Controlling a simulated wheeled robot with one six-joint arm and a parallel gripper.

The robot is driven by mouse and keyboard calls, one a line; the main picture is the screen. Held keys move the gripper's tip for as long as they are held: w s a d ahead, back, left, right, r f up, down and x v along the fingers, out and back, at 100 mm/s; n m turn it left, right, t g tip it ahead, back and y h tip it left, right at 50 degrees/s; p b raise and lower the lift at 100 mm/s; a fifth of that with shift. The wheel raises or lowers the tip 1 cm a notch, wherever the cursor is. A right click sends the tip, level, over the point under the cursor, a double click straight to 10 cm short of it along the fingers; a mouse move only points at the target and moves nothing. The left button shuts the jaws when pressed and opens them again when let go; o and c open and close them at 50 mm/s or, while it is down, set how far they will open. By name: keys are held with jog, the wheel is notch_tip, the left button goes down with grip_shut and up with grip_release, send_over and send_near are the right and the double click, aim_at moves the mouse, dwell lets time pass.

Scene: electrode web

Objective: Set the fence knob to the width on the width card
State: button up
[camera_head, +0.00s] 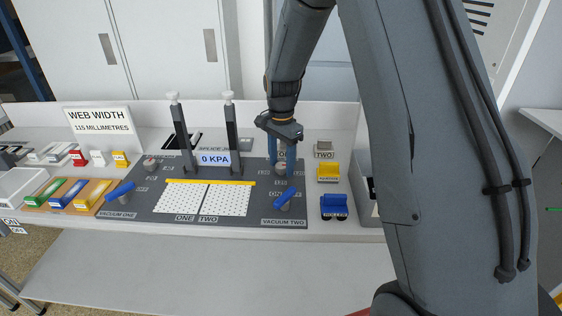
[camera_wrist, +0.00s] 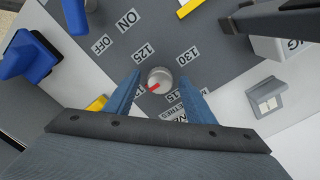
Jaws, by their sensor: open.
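The width card (camera_head: 98,120) at the back left of the bench reads WEB WIDTH 115 MILLIMETRES. A round silver knob (camera_wrist: 160,79) with a red pointer stands on the dark grey panel, ringed by width labels; 125, 130 and 115 can be read in the wrist view. Its pointer is toward the lower left there, on no label I can read. My gripper (camera_wrist: 161,82) is open, with one blue finger on each side of the knob; I cannot tell whether they touch it. In the head view my gripper (camera_head: 279,168) is over the panel's right side, partly hiding the knob.
A blue VACUUM TWO lever (camera_head: 284,200) is just in front of my gripper. Dark posts (camera_head: 232,135) and a 0 KPA display (camera_head: 214,159) stand to the left. White perforated plates (camera_head: 207,199) lie left.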

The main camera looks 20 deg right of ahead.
jog(key=shift+c, duration=0.5)
jog(key=c, duration=1)
jog(key=shift+n, duration=0.3)
jog(key=n, duration=0.3)
jog(key=shift+r+n+p, duration=0.1)
jog(key=shift+n+p, duration=0.2)
jog(key=shift+p, duration=0.05)
jog(key=n, duration=0.4)
jog(key=shift+w+n+p, duration=0.1)
jog(key=shift+n+p, duration=0.2)
jog(key=n, duration=0.4)
jog(key=shift+n, duration=0.3)
jog(key=shift+n+p, duration=0.35)
jog(key=shift+n, duration=1.85)
